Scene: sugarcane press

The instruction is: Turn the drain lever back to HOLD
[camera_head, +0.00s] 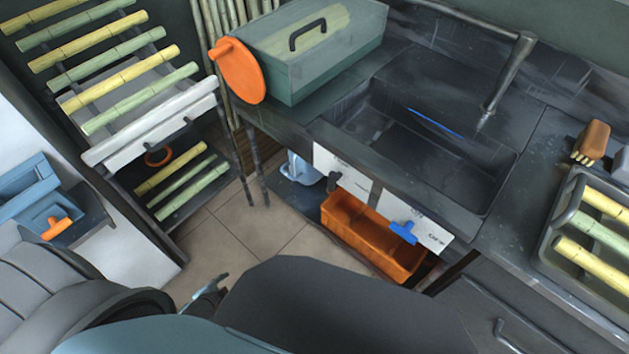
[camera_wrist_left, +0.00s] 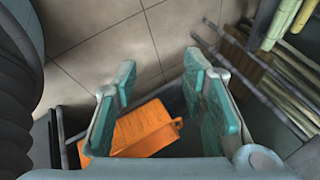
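A blue lever handle (camera_head: 403,232) sits on a white plate (camera_head: 435,238) on the sink's front, above the orange bin. Lettering on that plate is too small to read surely, so I cannot tell which mark the lever points to. A second, dark knob or lever (camera_head: 333,181) is on another white plate (camera_head: 345,168) to the left. My left gripper (camera_head: 206,289) is low over the floor, left of the levers and well apart from them. In the left wrist view my left gripper (camera_wrist_left: 161,77) has its teal-padded fingers spread, with nothing held between them. My right gripper does not show.
An orange bin (camera_head: 362,235) stands under the sink (camera_head: 420,150). A green press box (camera_head: 310,45) with an orange disc (camera_head: 238,71) is on the counter. A cane rack (camera_head: 205,185) stands left. Bare floor tiles (camera_head: 235,230) lie between. An orange object (camera_wrist_left: 145,128) shows beyond my left fingers.

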